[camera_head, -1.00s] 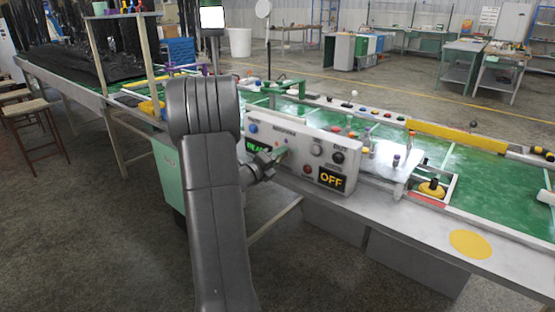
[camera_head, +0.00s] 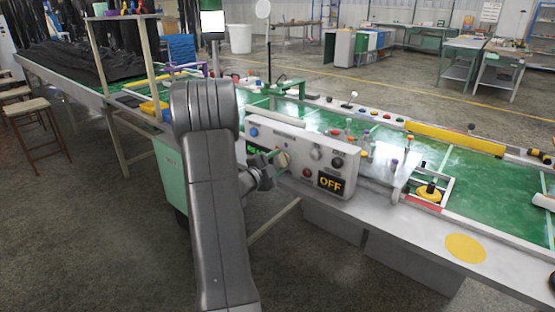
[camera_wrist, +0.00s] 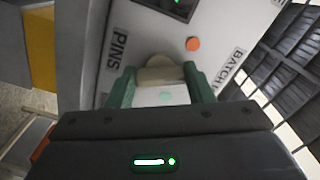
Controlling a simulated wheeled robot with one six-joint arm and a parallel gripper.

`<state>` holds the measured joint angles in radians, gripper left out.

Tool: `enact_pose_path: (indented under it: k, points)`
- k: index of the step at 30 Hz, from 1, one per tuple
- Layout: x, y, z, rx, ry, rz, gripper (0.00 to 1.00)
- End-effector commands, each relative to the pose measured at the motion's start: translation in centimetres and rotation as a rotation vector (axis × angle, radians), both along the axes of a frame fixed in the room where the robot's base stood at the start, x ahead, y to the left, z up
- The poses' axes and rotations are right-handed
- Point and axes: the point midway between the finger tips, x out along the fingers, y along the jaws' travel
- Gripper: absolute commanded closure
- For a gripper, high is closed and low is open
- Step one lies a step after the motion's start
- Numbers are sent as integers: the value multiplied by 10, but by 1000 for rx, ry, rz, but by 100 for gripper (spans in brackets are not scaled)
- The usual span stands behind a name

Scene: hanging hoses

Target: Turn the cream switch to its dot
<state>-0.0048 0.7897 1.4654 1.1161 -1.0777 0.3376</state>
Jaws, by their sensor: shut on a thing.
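The cream switch (camera_head: 284,158) is a round knob on the front of the white control box (camera_head: 300,142). In the wrist view the cream switch (camera_wrist: 160,72) sits between the two green fingers of my gripper (camera_wrist: 157,80), which are shut on its sides. In the head view my gripper (camera_head: 270,158) reaches the box from the left, and my arm hides part of the box's left end. The wrist view shows the words PINS and BATCH on either side of the knob and a round orange mark or button (camera_wrist: 193,43) near it. I cannot tell which mark is the switch's dot.
The box also bears a blue button (camera_head: 253,132), a red button (camera_head: 307,173), a black knob (camera_head: 338,163), a grey knob (camera_head: 316,153) and an OFF display (camera_head: 331,183). A green-topped bench (camera_head: 455,205) with pegs and parts runs behind it. The floor in front is open.

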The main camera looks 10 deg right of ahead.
Motion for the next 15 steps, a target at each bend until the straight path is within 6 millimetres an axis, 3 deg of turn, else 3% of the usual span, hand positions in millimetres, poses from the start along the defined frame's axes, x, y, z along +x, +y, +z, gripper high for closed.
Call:
enact_pose_path:
  k: [15]
  points:
    - [-1,0,-1,-264,345,1,76]
